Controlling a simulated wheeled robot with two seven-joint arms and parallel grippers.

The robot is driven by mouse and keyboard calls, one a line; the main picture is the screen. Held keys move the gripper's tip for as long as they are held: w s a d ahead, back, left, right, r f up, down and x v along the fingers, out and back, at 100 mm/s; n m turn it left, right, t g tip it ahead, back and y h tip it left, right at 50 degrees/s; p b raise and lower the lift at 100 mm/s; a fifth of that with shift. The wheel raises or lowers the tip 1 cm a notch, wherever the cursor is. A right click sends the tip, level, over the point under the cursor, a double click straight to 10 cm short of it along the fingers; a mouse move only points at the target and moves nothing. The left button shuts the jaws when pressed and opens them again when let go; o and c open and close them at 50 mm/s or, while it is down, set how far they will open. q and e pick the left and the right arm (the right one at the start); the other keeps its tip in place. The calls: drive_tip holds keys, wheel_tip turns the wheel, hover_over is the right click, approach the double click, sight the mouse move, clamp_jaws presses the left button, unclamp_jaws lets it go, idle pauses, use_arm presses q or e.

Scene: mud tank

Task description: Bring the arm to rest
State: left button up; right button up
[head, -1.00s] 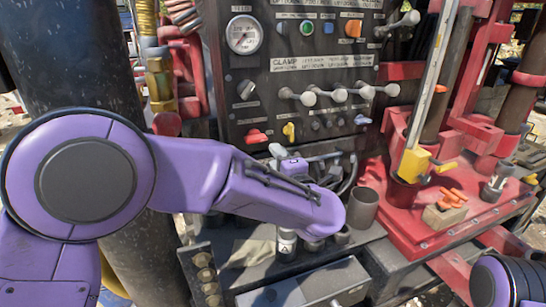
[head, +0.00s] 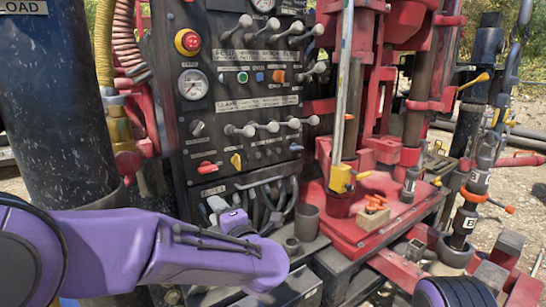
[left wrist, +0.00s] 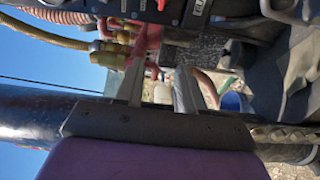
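My left arm, purple, comes in from the left at the bottom of the head view, in front of the control panel (head: 245,110). My left gripper (head: 217,207) is partly hidden behind the forearm, near the lower part of the panel. In the left wrist view, the two grey fingers of the left gripper (left wrist: 160,66) stand apart with nothing between them. A bit of my right arm shows at the lower right of the head view. Its gripper is out of view.
A dark column (head: 55,110) stands at the left. A grey cup (head: 306,222) stands by the red platform (head: 355,235), which carries a yellow-based pole (head: 342,180) and orange pieces (head: 375,204). A dark tool (head: 472,195) stands at the right. Gravel ground (head: 520,190) lies beyond.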

use_arm(q)
drive_tip(key=s+a+f+m+g+h, duration=0.1)
drive_tip(key=s+a+f+m+h, duration=0.25)
drive_tip(key=f, duration=0.65)
drive_tip(key=s+a+f+m+g+h, duration=0.15)
drive_tip(key=s+f+m, duration=0.25)
drive_tip(key=f+m, duration=0.4)
drive_tip(key=s+a+f+m+g+h, duration=0.1)
drive_tip(key=s+a+f+m+h, duration=0.2)
drive_tip(key=f, duration=0.8)
drive_tip(key=s+a+f+m+g, duration=0.1)
drive_tip(key=s+a+f+g, duration=0.1)
drive_tip(key=s+f, duration=0.3)
drive_tip(key=s+a+f+m+g+y, duration=0.1)
drive_tip(key=s+a+f+g, duration=0.2)
drive_tip(key=s, duration=1.1)
drive_tip(key=s+a+f+m+g, duration=0.1)
drive_tip(key=s+a+f+g, duration=0.2)
drive_tip(key=s+f, duration=0.5)
drive_tip(key=shift+s+a, duration=0.75)
drive_tip(key=shift+s, duration=0.5)
use_arm(e)
drive_tip(key=shift+s+r, duration=0.1)
drive_tip(key=shift+s, duration=0.3)
use_arm(q)
drive_tip(key=shift+w, duration=0.1)
